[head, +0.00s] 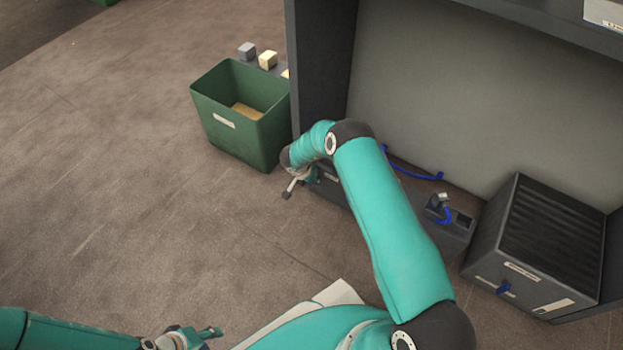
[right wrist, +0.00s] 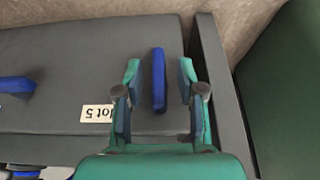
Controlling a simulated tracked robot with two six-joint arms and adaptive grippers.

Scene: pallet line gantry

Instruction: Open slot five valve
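In the right wrist view a blue valve handle (right wrist: 158,80) stands on a dark grey box top (right wrist: 80,55), pointing up and down the picture. A white label (right wrist: 97,113) to its left reads "lot 5", its first letter hidden by a finger. My right gripper (right wrist: 159,88) is open, one finger on each side of the handle, with visible gaps. In the head view my right gripper (head: 299,184) is at the left end of the low dark box (head: 332,189), largely hidden by its arm. My left gripper (head: 195,337) is low at the bottom edge, away from the box; its opening is unclear.
A green bin (head: 237,143) stands left of the dark frame post (head: 318,60). Another blue handle (right wrist: 17,86) lies left of the label. A black ribbed unit (head: 550,235) stands right. Open floor lies to the left.

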